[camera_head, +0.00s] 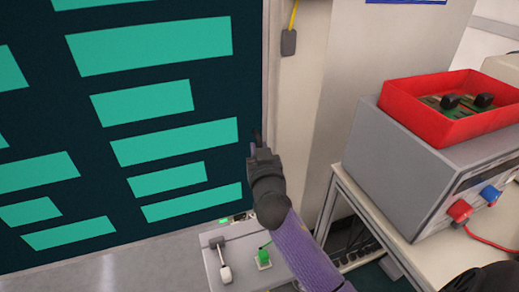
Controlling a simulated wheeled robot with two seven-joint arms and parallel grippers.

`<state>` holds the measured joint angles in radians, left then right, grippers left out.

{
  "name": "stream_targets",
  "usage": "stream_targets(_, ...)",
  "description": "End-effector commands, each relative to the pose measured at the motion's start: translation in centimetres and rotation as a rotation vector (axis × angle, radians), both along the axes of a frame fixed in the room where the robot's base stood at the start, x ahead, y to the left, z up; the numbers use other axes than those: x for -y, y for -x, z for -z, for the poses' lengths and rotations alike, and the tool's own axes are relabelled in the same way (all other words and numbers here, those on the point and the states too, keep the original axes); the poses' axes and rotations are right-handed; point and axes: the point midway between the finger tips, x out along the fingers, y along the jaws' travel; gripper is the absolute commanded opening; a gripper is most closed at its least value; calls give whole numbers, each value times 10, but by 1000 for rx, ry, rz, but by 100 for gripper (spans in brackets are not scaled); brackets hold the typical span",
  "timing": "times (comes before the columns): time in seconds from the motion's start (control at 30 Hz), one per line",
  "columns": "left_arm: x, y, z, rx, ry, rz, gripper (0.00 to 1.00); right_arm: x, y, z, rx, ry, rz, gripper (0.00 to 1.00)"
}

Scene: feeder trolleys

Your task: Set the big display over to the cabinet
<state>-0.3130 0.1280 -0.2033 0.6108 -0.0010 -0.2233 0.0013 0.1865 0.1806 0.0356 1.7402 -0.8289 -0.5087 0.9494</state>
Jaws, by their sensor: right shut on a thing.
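The big display (150,100) fills the left half of the head view, a dark screen with teal bars. Its left and top parts run out of the picture. My right gripper (257,140) is at the display's right edge and is shut on it; the fingertips are small and partly hidden. My right arm reaches up to it from the bottom. My left gripper is not in view. A tall pale upright body (345,65) stands just right of the display; I cannot tell whether it is the cabinet.
A grey box (235,257) with a white-handled switch and a green button (264,259) sits below the gripper. At right, a grey instrument (385,165) stands on a white-framed table (425,258) and carries a red bin (420,118). Grey floor (110,270) shows at lower left.

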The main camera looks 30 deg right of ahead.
Motion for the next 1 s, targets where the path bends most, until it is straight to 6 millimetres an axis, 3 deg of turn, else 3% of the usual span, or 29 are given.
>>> stream_targets(0.37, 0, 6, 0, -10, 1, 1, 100, 0, 0, 0, 0, 0, -1, 0)
stream_targets(1.0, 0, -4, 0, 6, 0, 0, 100, 0, 0, 0, -1, 0, -1, 0)
